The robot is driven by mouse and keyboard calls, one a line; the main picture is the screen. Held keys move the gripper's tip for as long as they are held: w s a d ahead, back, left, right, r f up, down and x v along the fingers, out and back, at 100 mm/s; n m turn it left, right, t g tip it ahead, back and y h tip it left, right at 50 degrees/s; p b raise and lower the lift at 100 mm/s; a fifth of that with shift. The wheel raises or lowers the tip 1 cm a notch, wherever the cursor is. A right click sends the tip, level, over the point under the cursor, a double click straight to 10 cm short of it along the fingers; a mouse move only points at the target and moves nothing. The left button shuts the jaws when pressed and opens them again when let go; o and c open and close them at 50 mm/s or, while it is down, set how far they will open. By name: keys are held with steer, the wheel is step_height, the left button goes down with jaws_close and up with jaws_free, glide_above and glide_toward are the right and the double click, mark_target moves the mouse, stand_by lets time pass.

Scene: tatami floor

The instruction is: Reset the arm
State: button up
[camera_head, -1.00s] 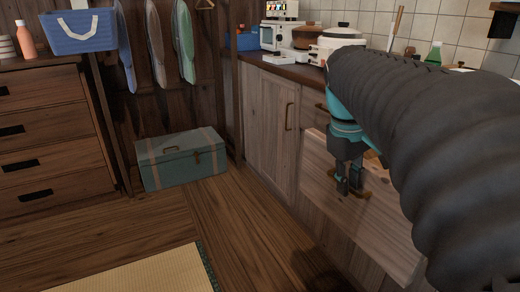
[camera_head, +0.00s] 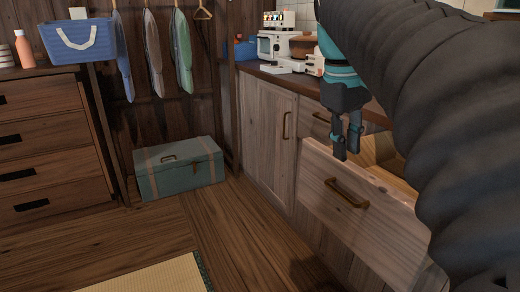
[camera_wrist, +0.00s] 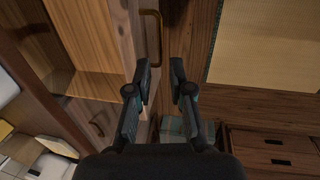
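My gripper (camera_head: 347,140) hangs pointing down at the right of the head view, by the top edge of a pulled-out wooden drawer (camera_head: 350,215). In the wrist view my gripper (camera_wrist: 161,75) has its two fingers apart with nothing between them. The drawer's brass handle (camera_head: 347,193) is clear of the fingers; it also shows in the wrist view (camera_wrist: 152,38), beyond the fingertips. My dark sleeved arm covers the right part of the head view and hides part of the counter and drawer.
A green trunk (camera_head: 180,168) stands on the floor. A dresser (camera_head: 45,140) with a blue basket (camera_head: 80,40) is at left. The wooden floor in the middle is clear.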

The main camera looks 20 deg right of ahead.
steer(key=shift+a+r, duration=0.1)
steer(key=shift+r, duration=0.4)
steer(key=w+a+f+m+t, duration=0.3)
steer(key=f, duration=0.8)
steer(key=s+a+f+n+t+y+p, duration=0.1)
steer(key=s+a+f+t+y+p, duration=0.1)
steer(key=s+a+f, duration=0.7)
steer(key=shift+s+a+p, duration=0.45)
steer(key=shift+s+a, duration=0.15)
